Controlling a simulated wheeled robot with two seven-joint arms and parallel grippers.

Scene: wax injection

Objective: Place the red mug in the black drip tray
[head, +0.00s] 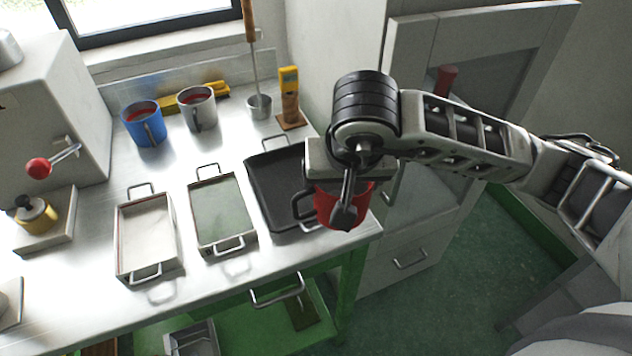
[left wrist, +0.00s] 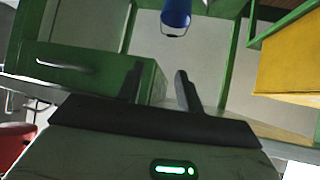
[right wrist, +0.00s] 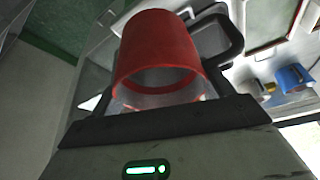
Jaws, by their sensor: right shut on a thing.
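The red mug (head: 326,205) hangs below my right gripper (head: 345,208), which is shut on it. It also shows large in the right wrist view (right wrist: 158,48), with its round rim toward the camera. A black loop (right wrist: 232,28) shows beside it. The black drip tray (head: 262,184) lies on the steel bench, third in the row of trays. In the head view the mug overlaps the tray's front right corner. I cannot tell whether they touch. My left gripper (left wrist: 158,90) is open and empty in the left wrist view and out of the head view.
A white tray (head: 147,238) and a green-bottomed tray (head: 221,212) lie left of the black one. A blue mug (head: 143,124), a grey mug (head: 198,108) and a ladle (head: 259,105) stand behind. A grey cabinet (head: 410,215) stands right. A blue bucket (left wrist: 175,14) shows near my left gripper.

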